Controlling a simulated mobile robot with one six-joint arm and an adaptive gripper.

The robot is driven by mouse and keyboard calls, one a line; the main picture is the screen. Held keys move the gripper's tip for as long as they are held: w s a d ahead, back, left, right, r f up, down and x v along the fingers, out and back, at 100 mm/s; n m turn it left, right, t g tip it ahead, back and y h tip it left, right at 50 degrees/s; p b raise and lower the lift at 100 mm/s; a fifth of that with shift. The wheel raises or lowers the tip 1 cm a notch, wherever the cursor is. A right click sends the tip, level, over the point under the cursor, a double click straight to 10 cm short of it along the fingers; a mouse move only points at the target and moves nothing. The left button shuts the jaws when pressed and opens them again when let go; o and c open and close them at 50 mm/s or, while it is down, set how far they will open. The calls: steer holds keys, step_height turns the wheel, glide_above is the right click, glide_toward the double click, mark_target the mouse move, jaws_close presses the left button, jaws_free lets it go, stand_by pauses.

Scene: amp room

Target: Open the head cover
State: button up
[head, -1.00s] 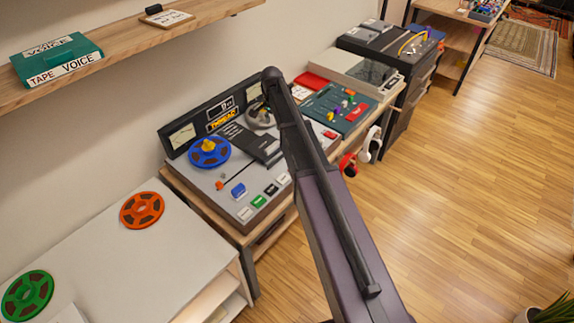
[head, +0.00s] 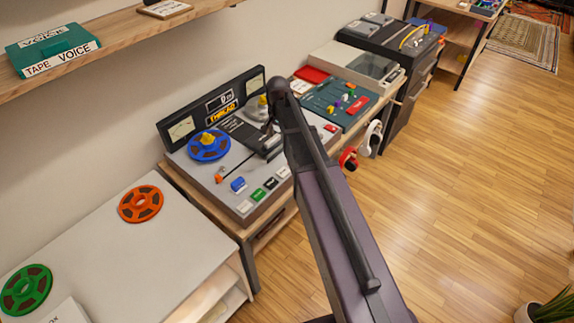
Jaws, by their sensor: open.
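The reel-to-reel tape machine (head: 215,170) sits on a wooden stand, with a blue reel (head: 209,146) at its left and a grey reel (head: 257,108) at its right. The dark head cover (head: 246,134) lies between the reels in the middle of the deck; its right part is partly hidden by my arm. It looks closed, but I cannot be sure. My gripper (head: 268,128) shows only as a small dark shape over the cover's right side, beside my arm. It is open, and I cannot tell whether it touches the cover.
Coloured buttons (head: 257,195) line the machine's front edge. A teal panel with knobs (head: 333,103) stands to the right, and headphones (head: 348,158) hang below. A white table (head: 100,245) with an orange reel (head: 140,204) is at left. A shelf (head: 120,42) overhangs the back.

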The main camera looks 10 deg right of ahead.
steer(key=s+f+n+b, duration=0.3)
steer(key=s, duration=0.7)
steer(key=shift+s+f+n, duration=0.2)
steer(key=shift+f+n, duration=0.05)
steer(key=shift+n, duration=0.15)
steer(key=s+n, duration=0.3)
steer(key=s, duration=0.7)
steer(key=shift+d+n, duration=0.2)
steer(key=shift+n, duration=0.2)
